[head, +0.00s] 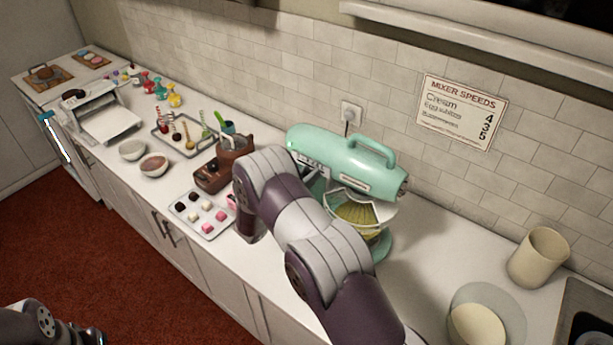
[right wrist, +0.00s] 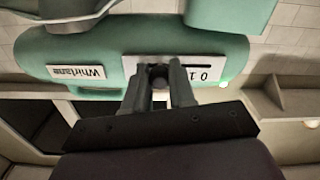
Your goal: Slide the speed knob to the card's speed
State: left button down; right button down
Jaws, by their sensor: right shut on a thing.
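The mint-green mixer (head: 335,160) stands on the counter against the tiled wall, with a whisk and bowl under its head. In the right wrist view, the mixer's speed plate (right wrist: 209,73) appears upside down, with 0 and 1 visible. My right gripper (right wrist: 160,80) is shut on the dark speed knob (right wrist: 158,73) there; its fingers hide the remaining marks. My left gripper is out of view.
A beige canister (head: 538,257) and a glass bowl (head: 485,315) stand at the right.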

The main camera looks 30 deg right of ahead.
jog(key=c, duration=1)
grip_release()
jog(key=shift+w+a, duration=0.4)
jog(key=shift+w, duration=0.4)
jog(key=shift+o, duration=0.2)
jog(key=shift+w+f, duration=0.1)
jog(key=shift+w, duration=0.05)
pick_arm(q)
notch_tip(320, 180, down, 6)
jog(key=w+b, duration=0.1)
jog(key=b, duration=0.5)
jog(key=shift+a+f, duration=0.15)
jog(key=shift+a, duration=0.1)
pick_arm(e)
jog(key=v, duration=1.2)
jog(key=shift+s, duration=0.5)
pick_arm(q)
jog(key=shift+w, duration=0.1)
pick_arm(e)
jog(key=shift+a, duration=0.15)
